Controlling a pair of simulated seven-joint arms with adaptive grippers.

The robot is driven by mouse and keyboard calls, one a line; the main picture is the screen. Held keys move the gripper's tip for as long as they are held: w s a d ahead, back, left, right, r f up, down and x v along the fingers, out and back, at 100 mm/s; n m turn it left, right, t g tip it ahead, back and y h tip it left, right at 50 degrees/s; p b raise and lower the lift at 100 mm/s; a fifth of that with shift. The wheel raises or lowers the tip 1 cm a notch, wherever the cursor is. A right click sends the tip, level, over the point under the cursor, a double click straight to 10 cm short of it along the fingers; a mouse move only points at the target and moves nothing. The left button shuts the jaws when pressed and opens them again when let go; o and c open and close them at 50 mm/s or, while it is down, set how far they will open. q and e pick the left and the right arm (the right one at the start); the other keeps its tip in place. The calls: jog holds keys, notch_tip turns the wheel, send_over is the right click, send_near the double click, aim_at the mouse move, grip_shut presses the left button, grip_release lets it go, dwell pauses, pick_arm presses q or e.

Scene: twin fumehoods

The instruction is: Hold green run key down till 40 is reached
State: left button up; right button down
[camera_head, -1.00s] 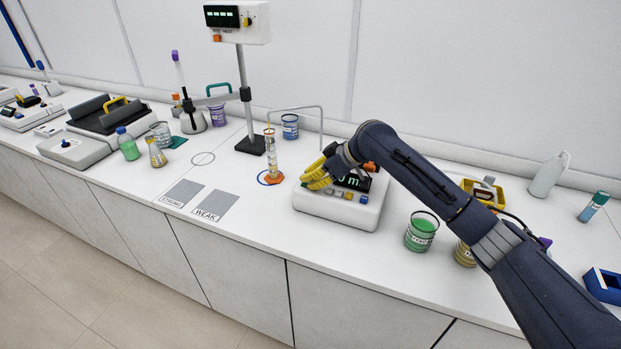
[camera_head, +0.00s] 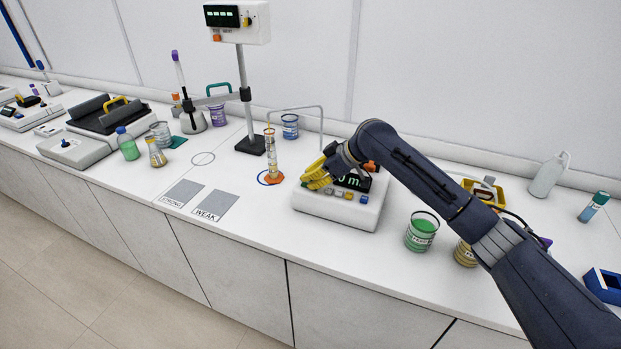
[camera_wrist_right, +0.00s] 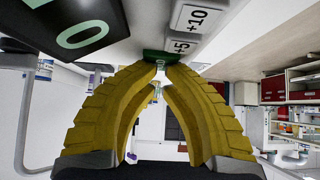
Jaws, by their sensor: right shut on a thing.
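A white dosing unit (camera_head: 335,211) stands on the bench, with a dark display (camera_head: 357,182) and a row of keys on its front. My right gripper (camera_head: 310,183), with yellow fingers, is at the left end of that row. In the right wrist view its fingertips (camera_wrist_right: 160,67) are together at the green run key (camera_wrist_right: 154,54), beside the +5 key (camera_wrist_right: 181,46) and +10 key (camera_wrist_right: 196,18). The display shows a green 0 in the wrist view; the rest of the reading is cut off or hidden. My left gripper is in neither view.
A graduated cylinder (camera_head: 271,153) on an orange base stands left of the unit, under a bent tube (camera_head: 319,112). A beaker of green liquid (camera_head: 421,232) stands to the right, close to my arm. The grey STRONG and WEAK pads (camera_head: 213,205) are empty.

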jog(key=r, duration=0.4)
jog(key=shift+d, duration=0.2)
jog(key=v, duration=0.9)
jog(key=shift+r, duration=0.3)
jog(key=shift+s, duration=0.15)
dwell(0.8)
